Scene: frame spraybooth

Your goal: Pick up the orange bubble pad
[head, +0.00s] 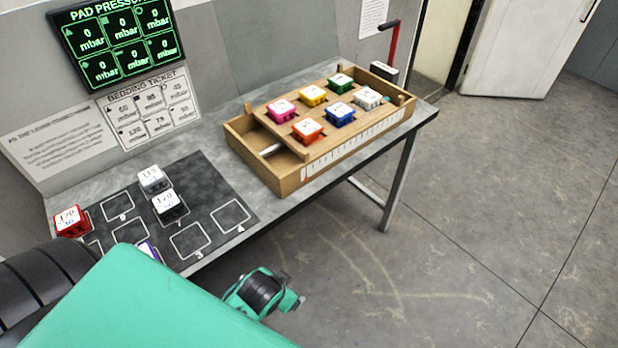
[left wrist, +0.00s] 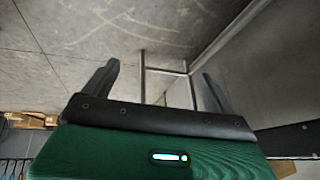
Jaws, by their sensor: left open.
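The orange bubble pad (head: 308,130) is a small block with a white labelled top. It sits on the wooden box (head: 297,181) on the table, at the front of the group, between the pink pad (head: 281,111) and the blue pad (head: 340,115). My left gripper (left wrist: 158,75) is open and empty in the left wrist view, with floor and table legs beyond its fingers. In the head view my green arm covers the bottom left, and I cannot make out the fingers there. The orange pad does not show in the left wrist view.
Yellow (head: 313,95), green (head: 340,83) and white (head: 367,97) pads stand close by on the box. A dark mat (head: 213,197) to the left holds red (head: 72,221), grey (head: 153,179) and black (head: 168,204) blocks. A red lever (head: 394,42) rises behind the box. The floor in front is clear.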

